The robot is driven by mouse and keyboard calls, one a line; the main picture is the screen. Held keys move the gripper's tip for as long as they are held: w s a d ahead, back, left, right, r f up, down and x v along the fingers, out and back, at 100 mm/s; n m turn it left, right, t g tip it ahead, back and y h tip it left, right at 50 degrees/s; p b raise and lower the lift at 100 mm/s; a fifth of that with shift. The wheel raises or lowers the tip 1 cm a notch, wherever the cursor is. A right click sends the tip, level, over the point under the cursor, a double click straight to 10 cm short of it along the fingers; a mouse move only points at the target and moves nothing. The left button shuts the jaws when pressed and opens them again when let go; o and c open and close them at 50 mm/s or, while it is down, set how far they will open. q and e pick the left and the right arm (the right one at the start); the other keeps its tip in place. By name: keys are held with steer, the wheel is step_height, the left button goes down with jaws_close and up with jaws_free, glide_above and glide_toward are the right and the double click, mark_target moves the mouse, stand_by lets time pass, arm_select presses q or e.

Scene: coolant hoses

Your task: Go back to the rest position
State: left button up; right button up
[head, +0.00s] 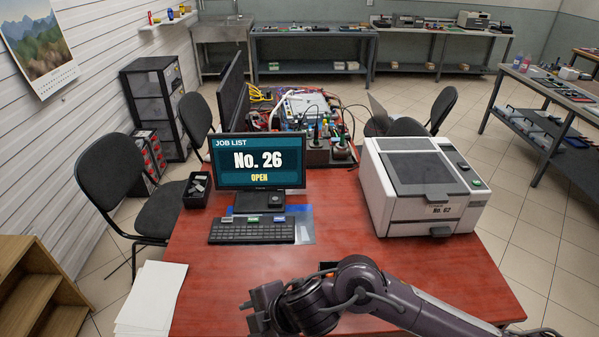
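My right arm reaches in from the lower right and lies across the front part of the red table (340,215). Its dark end with the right gripper (258,308) points left, near the bottom edge of the head view. The fingers are dark and partly hidden by the wrist, so I cannot tell whether they are open or shut. I see nothing clearly held there. My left arm and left gripper are not in view.
A monitor (260,160) reading "JOB LIST No. 26 OPEN" stands behind a keyboard (252,230). White paper (150,298) lies at the left. Cables and equipment (305,115) fill the back. The tabletop between keyboard and machine is clear.

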step_height(320, 180, up, 5)
steer(key=a+m+t+y, duration=0.1)
steer(key=a+m+t, duration=0.1)
steer(key=m+t, duration=0.15)
steer(key=w+d+m+t+h, duration=0.1)
steer(key=w+d+m+h, duration=0.15)
steer(key=d+m, duration=0.7)
steer(key=s+d+f+m+g+h, duration=0.1)
steer(key=s+d+f+m+h, duration=0.2)
steer(key=d, duration=0.4)
steer(key=s+d+f+m+g+h, duration=0.1)
steer(key=s+d+f+m+g, duration=0.15)
steer(key=s+d, duration=0.35)
steer(key=s+d+f+m+g+h, duration=0.1)
steer(key=s+d+f+m+h, duration=0.2)
steer(key=d, duration=0.5)
step_height(320, 180, down, 28)
steer(key=y+b, duration=0.1)
steer(key=b, duration=0.2)
steer(key=s+d+f+g+b, duration=0.1)
steer(key=s+d+f+g, duration=0.1)
steer(key=s+f, duration=1.9)
steer(key=shift+d+f+b, duration=0.4)
steer(key=shift+d+f, duration=0.3)
steer(key=shift+f, duration=0.25)
